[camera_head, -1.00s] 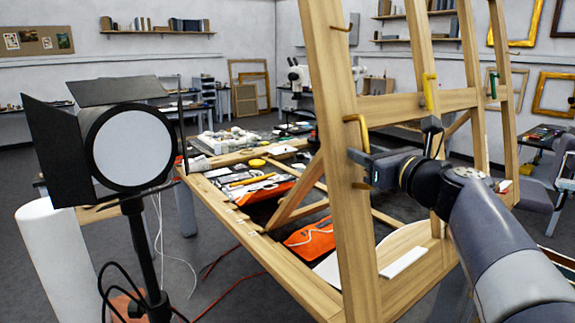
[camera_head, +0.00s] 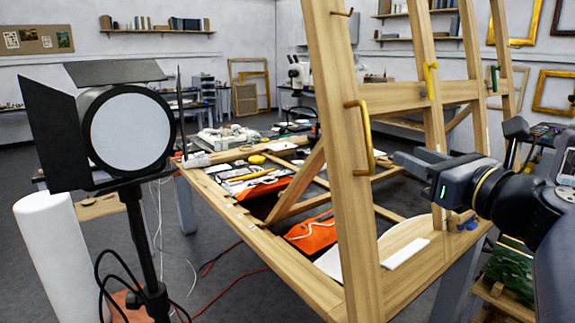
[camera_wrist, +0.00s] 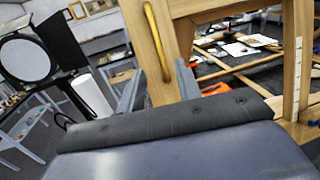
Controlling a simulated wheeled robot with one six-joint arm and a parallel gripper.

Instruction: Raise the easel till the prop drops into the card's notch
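The wooden easel (camera_head: 352,205) leans over a wooden bench frame (camera_head: 262,240). A yellow handle (camera_head: 369,140) is fixed to its near post; it also shows in the wrist view (camera_wrist: 158,42). My gripper (camera_head: 400,160) is to the right of this handle, apart from it and empty. In the wrist view my gripper (camera_wrist: 157,88) has its two fingers spread, with the handle and post beyond the gap. A slanted wooden strut (camera_head: 297,186) runs down behind the near post; I cannot tell whether it is the prop. I cannot make out the card's notch.
A lamp with black flaps (camera_head: 130,135) on a stand and a white roll (camera_head: 55,255) are at the left. An orange cloth (camera_head: 312,235) and a white strip (camera_head: 405,253) lie within the frame. Red cables cross the floor. A green item (camera_head: 508,273) is at lower right.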

